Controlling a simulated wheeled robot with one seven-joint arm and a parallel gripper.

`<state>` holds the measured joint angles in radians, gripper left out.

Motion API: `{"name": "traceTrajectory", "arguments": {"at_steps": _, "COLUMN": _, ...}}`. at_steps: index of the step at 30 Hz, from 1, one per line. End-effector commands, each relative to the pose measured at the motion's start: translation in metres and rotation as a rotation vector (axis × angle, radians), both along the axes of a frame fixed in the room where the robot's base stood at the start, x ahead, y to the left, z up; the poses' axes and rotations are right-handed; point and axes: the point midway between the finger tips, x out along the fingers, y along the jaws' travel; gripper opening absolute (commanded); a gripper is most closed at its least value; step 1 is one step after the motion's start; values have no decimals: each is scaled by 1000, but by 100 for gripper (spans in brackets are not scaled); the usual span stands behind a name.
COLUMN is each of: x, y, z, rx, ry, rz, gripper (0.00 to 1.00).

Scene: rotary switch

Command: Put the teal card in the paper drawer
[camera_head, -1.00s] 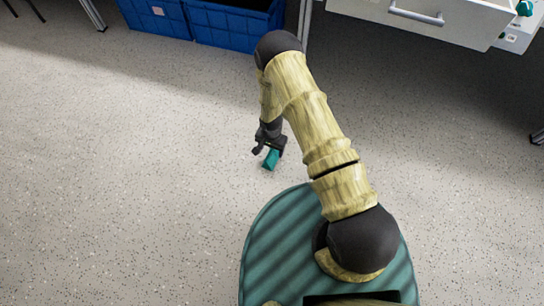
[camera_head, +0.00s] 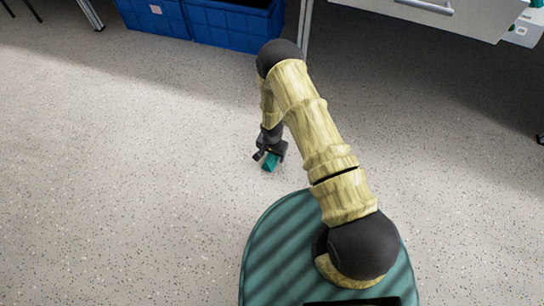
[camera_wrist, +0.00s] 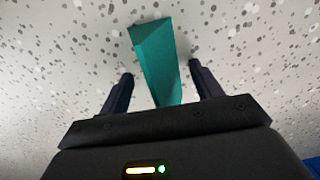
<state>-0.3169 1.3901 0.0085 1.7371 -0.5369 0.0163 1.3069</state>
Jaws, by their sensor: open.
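The teal card (camera_head: 270,163) is a small teal block low over or on the floor in the head view, at my gripper's end. In the wrist view the teal card (camera_wrist: 158,55) stands lengthwise between the two dark fingers of my gripper (camera_wrist: 161,73). The fingers are apart, with a gap on each side of the card. In the head view my gripper (camera_head: 266,153) points down at the card. A white drawer front (camera_head: 475,18) with a metal handle shows at the top right. Its inside is out of view, and I cannot tell if it is the paper drawer.
Two blue bins (camera_head: 235,25) stand at the top, under a table with metal legs. A white box (camera_head: 524,28) is at the top right corner, with a bit of teal above it. The speckled floor around the card is clear.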

Motion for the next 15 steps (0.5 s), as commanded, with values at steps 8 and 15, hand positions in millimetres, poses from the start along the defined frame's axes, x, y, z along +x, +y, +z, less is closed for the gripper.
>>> {"name": "traceTrajectory", "arguments": {"at_steps": 8, "x": 0, "y": 0, "z": 0, "rx": 0, "ry": 0, "rz": 0, "gripper": 65}}
{"name": "traceTrajectory", "arguments": {"at_steps": 15, "x": 0, "y": 0, "z": 0, "rx": 0, "ry": 0, "rz": 0, "gripper": 37}}
